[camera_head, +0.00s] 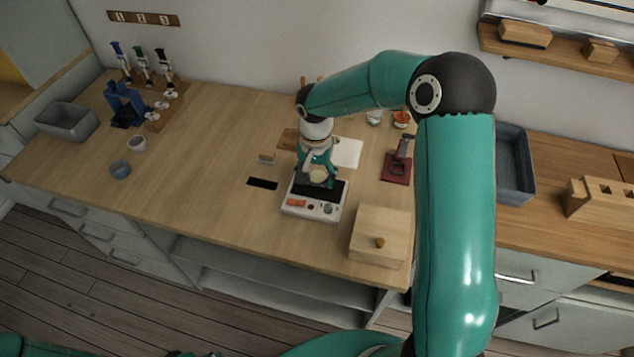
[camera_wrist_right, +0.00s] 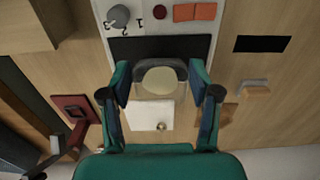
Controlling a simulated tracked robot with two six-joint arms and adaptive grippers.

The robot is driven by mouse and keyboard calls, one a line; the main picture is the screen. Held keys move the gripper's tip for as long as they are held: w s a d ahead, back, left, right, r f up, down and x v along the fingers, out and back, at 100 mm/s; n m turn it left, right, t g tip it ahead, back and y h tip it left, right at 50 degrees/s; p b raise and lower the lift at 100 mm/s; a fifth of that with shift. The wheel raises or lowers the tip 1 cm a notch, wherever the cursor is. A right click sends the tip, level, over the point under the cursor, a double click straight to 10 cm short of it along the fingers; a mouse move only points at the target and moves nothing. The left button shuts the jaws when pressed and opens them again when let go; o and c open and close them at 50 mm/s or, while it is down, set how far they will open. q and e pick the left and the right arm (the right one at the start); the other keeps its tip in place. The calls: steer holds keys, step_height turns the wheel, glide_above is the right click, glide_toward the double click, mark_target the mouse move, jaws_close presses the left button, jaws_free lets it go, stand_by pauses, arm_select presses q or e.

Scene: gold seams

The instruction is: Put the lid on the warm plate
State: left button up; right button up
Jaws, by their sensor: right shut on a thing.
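The warm plate (camera_head: 296,207) is a white unit with a black top, a dial and red parts, near the middle of the worktop. It also shows at the top of the wrist view (camera_wrist_right: 148,27). I cannot tell if the vessel touches the top. A white square (camera_head: 348,153) lies just behind the plate; a small brass knob (camera_wrist_right: 161,127) shows over it in the wrist view. I cannot tell which thing is the lid.
A wooden box (camera_head: 380,222) with a knob stands right of the plate. A dark red stand (camera_head: 396,168) is behind it. A black strip (camera_head: 262,184) lies left of the plate.

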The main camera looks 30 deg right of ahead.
mark_target(316, 182)
steer(key=shift+f, duration=1.8)
steer(key=o, duration=0.8)
steer(key=shift+c, duration=0.2)
step_height(316, 182, up, 12)
steer(key=shift+b, duration=0.45)
